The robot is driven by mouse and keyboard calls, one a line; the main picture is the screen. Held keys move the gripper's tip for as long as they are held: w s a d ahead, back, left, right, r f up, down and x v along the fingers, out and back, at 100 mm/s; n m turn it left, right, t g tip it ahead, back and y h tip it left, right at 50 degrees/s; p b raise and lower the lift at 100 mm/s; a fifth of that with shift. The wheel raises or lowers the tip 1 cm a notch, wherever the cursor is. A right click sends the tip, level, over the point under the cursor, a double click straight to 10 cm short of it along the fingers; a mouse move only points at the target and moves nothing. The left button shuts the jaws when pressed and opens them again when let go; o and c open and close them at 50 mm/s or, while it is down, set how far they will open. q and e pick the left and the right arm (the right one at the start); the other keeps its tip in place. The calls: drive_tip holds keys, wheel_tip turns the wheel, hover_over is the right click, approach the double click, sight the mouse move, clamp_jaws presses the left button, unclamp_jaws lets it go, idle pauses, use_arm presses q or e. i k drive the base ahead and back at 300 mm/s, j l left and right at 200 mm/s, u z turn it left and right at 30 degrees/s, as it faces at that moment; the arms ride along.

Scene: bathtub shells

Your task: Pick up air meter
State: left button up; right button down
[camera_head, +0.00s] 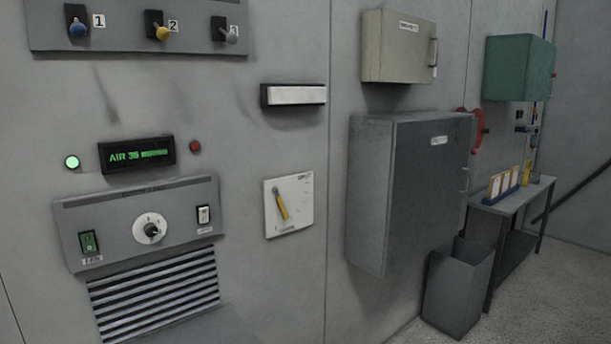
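No thing that I can surely name as a loose air meter shows. A black display (137,153) reading "AIR 35" in green is fixed on the wall at the left. A small yellow object (526,172) stands at the back of the narrow table (512,199) on the right; it is too small to tell what it is. Neither of my grippers is in view.
A grey control panel (145,223) with a dial sits above a vent (155,295). A large grey cabinet (405,195) juts from the wall. A bin (457,290) stands before the table. Orange-white items (503,184) stand on the table. Floor (560,300) at the right is clear.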

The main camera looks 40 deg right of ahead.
sight(526, 174)
drive_tip(key=z, duration=2.45)
drive_tip(key=i+l+z, duration=0.25)
drive_tip(key=i, duration=0.45)
drive_tip(key=i+z, duration=0.3)
drive_tip(key=i, duration=0.35)
drive_tip(key=i+l, duration=0.1)
drive_tip(key=i, duration=4.25)
drive_tip(key=j+u, duration=0.05)
drive_tip(key=j, duration=0.15)
